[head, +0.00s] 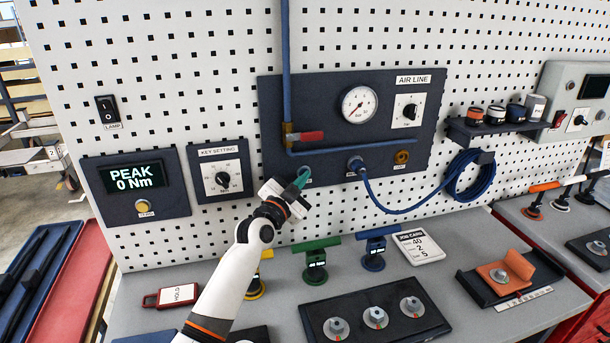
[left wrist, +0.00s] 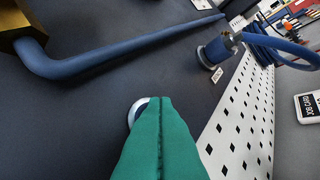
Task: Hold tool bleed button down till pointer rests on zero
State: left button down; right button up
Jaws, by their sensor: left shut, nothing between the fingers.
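The dark air line panel (head: 335,135) carries a round white pressure gauge (head: 360,104). Its pointer is too small to read surely. My left gripper (head: 301,178) is shut and empty, its green fingertips at the panel's lower left. In the left wrist view the green fingers (left wrist: 160,140) meet in front of a round, pale-rimmed button (left wrist: 133,113) and cover most of it. I cannot tell whether they press it or which name it bears. My right gripper is not in view.
A red-handled valve (head: 305,137) and a blue pipe (head: 287,60) lie above the gripper. A hose fitting (head: 356,164) with a blue hose (head: 400,210) is to its right, and a brass knob (head: 401,157) further right. Coloured tools stand on the bench below.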

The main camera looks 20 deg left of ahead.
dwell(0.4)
pick_arm(q)
jog(key=shift+s+d+p, duration=0.5)
jog(key=shift+s+p, duration=0.3)
jog(key=s+d+p, duration=0.1)
jog(key=s+p, duration=0.1)
jog(key=s+d+p, duration=0.2)
jog(key=shift+a+f, duration=0.1)
dwell(0.5)
